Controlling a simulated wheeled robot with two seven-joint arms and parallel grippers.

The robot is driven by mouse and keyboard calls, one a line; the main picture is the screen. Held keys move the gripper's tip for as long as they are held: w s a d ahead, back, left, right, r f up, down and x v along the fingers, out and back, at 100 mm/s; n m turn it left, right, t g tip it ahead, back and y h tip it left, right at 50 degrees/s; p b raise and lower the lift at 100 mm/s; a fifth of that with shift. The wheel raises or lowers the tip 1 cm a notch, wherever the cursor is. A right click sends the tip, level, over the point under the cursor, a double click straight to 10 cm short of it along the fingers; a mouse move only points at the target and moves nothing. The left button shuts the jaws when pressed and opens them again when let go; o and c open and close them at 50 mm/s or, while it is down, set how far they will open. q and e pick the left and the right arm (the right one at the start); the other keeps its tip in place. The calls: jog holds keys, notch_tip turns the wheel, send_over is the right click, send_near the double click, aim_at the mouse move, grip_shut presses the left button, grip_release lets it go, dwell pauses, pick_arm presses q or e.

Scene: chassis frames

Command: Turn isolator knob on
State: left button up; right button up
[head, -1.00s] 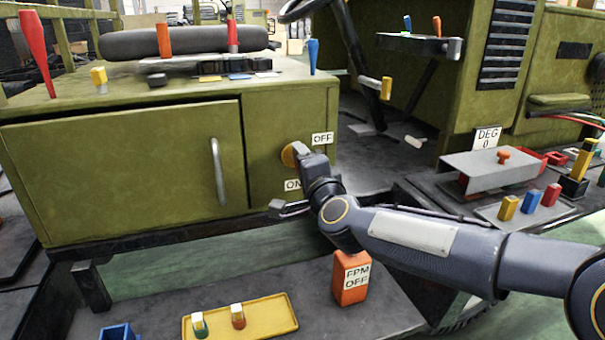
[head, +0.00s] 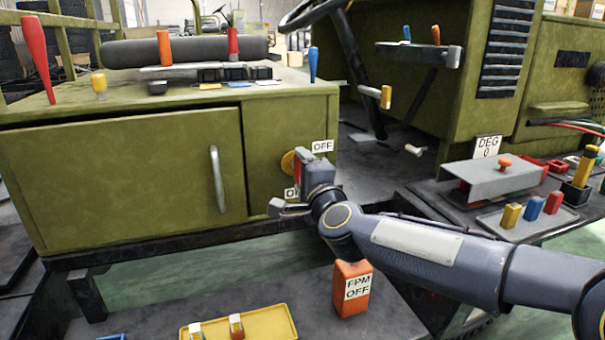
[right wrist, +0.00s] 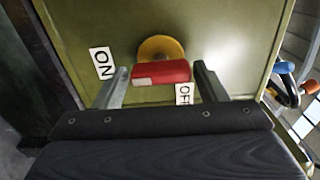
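The isolator knob has a round yellow base (head: 288,162) on the front of the green cabinet, and it also shows in the right wrist view (right wrist: 160,47). Its red handle (right wrist: 161,71), with a pale patch at one end, lies crosswise between the fingers. My right gripper (right wrist: 160,68) is open, one finger at each end of the handle, with narrow gaps visible; contact is hard to judge. In the head view this gripper (head: 299,173) partly hides the knob. An OFF label (head: 322,146) is at upper right of the knob and an ON label (head: 291,194) below is partly covered. My left gripper is not in view.
The cabinet door's handle (head: 217,178) stands out left of the knob. An orange FPM OFF block (head: 351,289) and a yellow tray (head: 240,324) are on the lower shelf. A grey panel with a DEG 0 sign (head: 487,146) is at right.

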jog(key=shift+o, duration=1.1)
jog(key=v, duration=0.7)
jog(key=shift+s, duration=0.35)
jog(key=shift+d, duration=0.1)
